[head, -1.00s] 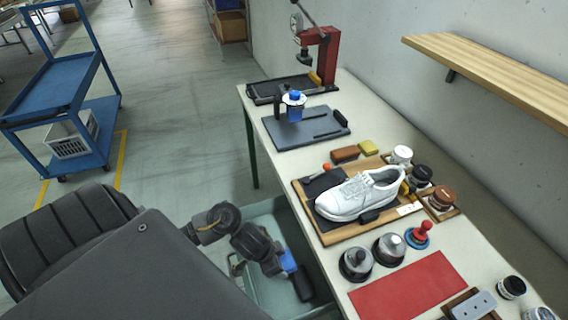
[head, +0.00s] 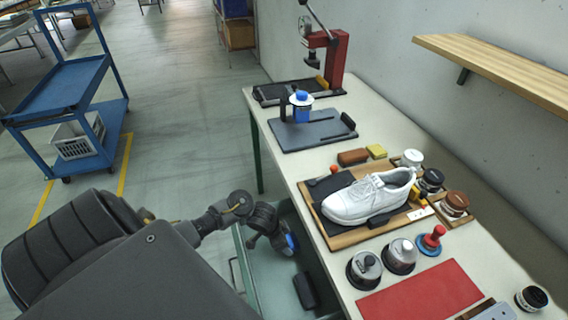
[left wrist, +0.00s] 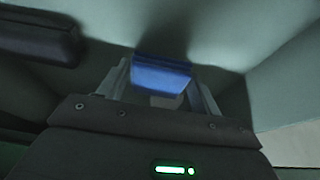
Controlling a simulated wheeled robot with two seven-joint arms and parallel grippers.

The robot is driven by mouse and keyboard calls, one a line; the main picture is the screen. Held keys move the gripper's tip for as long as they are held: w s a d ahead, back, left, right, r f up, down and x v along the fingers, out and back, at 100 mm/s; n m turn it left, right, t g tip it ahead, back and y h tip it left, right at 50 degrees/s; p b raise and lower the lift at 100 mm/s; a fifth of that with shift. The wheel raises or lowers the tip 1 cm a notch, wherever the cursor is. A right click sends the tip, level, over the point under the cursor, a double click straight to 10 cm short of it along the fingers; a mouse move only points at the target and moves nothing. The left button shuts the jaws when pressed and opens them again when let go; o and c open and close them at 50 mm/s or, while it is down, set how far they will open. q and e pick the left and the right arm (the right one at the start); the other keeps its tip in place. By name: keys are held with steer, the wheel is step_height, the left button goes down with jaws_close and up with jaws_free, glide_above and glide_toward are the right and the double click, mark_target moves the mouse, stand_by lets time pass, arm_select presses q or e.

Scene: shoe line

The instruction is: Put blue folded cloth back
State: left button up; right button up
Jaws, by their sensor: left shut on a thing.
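The blue folded cloth (left wrist: 162,76) is between the two fingers of my left gripper (left wrist: 160,92) in the left wrist view, and the fingers are shut on it. In the head view a small blue part of the cloth (head: 290,241) shows beside my left gripper (head: 284,243). The gripper is low at the left edge of the workbench, over an open grey-green drawer or bin (head: 246,265). A dark block (head: 305,290) lies inside that bin, near the gripper. It also shows at the upper left of the left wrist view (left wrist: 38,36). My right gripper is in neither view.
The bench holds a white shoe (head: 368,196) on a wooden tray, several jars, a red mat (head: 420,288) and a red press (head: 328,55). A wooden shelf (head: 490,68) juts from the wall. A blue cart (head: 75,95) stands at the far left.

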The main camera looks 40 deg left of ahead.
arm_select(q)
steer(key=shift+f, duration=1.55)
steer(key=shift+f, duration=0.1)
steer(key=o, duration=0.9)
steer(key=shift+r, duration=0.35)
steer(key=p+v, duration=0.1)
steer(key=v, duration=0.6)
steer(key=shift+s+p, duration=0.15)
steer(key=shift+p, duration=0.2)
